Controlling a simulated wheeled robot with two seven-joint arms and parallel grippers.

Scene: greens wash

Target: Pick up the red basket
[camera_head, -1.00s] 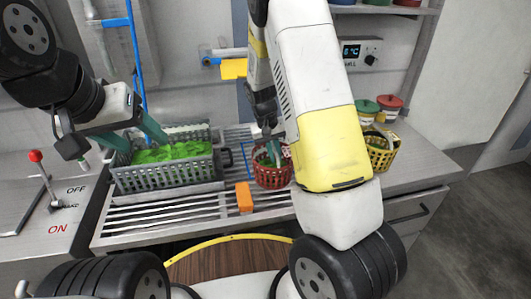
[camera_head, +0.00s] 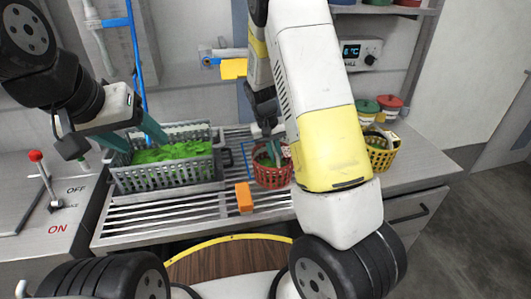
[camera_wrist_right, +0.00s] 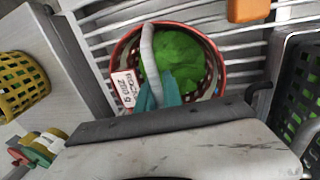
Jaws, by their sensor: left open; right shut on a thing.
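The red basket (camera_head: 272,178) stands on the slatted drain rack, right of the grey crate, with green leaves inside. In the right wrist view the basket (camera_wrist_right: 222,72) is seen from above, with a pale handle (camera_wrist_right: 147,45) across it and a white written tag (camera_wrist_right: 126,88) at its side. My right gripper (camera_head: 274,150) is over the basket, its teal fingers (camera_wrist_right: 162,88) shut on the handle; the exact contact is partly hidden. My left gripper (camera_head: 132,137) is open at the grey crate (camera_head: 165,178), its teal fingers near the crate's rim.
The grey crate holds green leaves. An orange block (camera_head: 244,198) lies on the rack in front of the red basket. A yellow basket (camera_head: 381,155) stands to the right, with green and red lidded jars behind it. A lever with a red knob (camera_head: 36,156) is at the left.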

